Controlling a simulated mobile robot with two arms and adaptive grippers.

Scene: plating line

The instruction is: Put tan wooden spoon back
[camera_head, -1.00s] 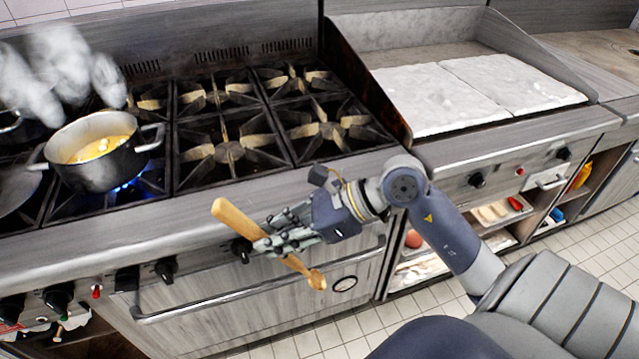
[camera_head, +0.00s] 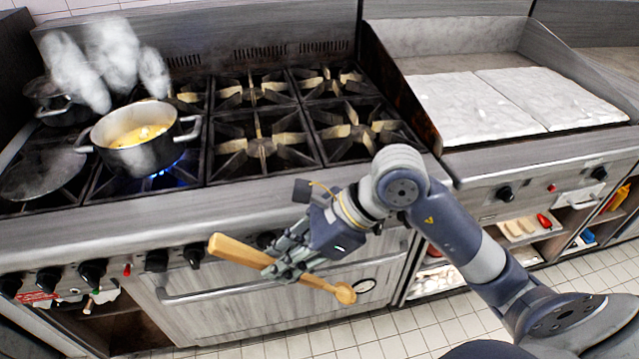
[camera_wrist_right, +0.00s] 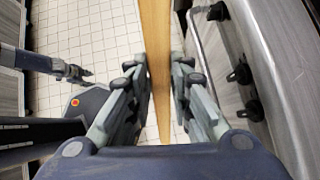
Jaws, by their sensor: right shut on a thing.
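The tan wooden spoon (camera_head: 238,251) is in my right gripper (camera_head: 284,263), in front of the stove's front edge. The gripper is shut around the middle of it. Its wide handle end points left and its small bowl end points right and slightly down. In the right wrist view the spoon (camera_wrist_right: 157,60) runs upright between both fingers of the right gripper (camera_wrist_right: 160,95). My left gripper (camera_wrist_right: 76,72) shows small at the left of the right wrist view, over the floor; its fingers are too small to read.
A steaming pot (camera_head: 143,150) of yellow food stands on a lit burner at left, with a lid (camera_head: 40,174) beside it. Several burners to its right are bare. A griddle (camera_head: 487,108) lies at right. Knobs and an oven handle (camera_head: 225,292) are near the spoon.

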